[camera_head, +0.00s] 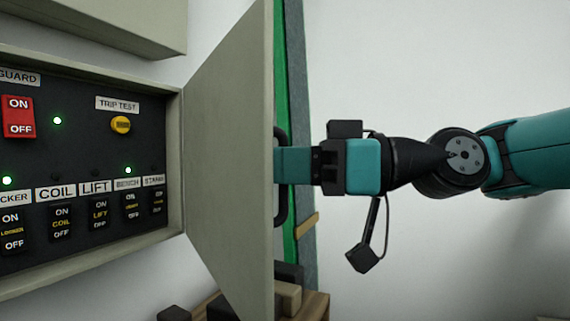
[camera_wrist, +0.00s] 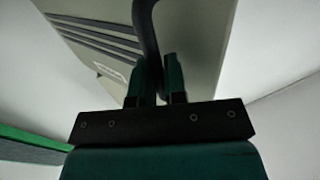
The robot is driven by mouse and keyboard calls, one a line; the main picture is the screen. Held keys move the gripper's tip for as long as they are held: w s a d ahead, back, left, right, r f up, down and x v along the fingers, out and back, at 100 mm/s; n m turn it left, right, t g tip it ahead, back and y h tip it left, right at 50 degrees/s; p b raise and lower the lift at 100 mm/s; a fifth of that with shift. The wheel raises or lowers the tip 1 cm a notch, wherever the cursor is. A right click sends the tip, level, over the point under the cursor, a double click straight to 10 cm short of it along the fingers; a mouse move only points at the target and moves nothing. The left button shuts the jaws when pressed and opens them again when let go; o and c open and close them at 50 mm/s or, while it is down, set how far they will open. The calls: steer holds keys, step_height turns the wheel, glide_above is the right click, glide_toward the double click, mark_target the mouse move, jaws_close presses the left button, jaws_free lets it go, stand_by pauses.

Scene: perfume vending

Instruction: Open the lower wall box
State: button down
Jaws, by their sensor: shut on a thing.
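The lower wall box (camera_head: 175,150) is on the left in the head view, with its black switch panel (camera_head: 85,125) exposed. Its grey door (camera_head: 228,150) stands swung out from the wall, hinged at the box's right edge. My gripper (camera_head: 280,165) is at the outer face of the door, shut on the black door handle (camera_head: 281,205). In the wrist view the handle (camera_wrist: 147,40) runs between the fingers of my gripper (camera_wrist: 158,75), and the door's outer face (camera_wrist: 195,35) fills the top. The fingertips are partly hidden by the door in the head view.
Another grey box (camera_head: 95,22) hangs above. Green and grey boards (camera_head: 297,110) stand behind the door. A wooden surface (camera_head: 312,305) with dark and tan blocks (camera_head: 288,298) lies below the door. The white wall to the right is clear apart from my arm.

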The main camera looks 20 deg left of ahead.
steer(key=shift+w+d+r, duration=0.1)
steer(key=shift+w+d, duration=0.05)
steer(key=shift+w, duration=0.15)
steer(key=c, duration=1.3)
jaws_free()
steer(key=shift+o, duration=0.5)
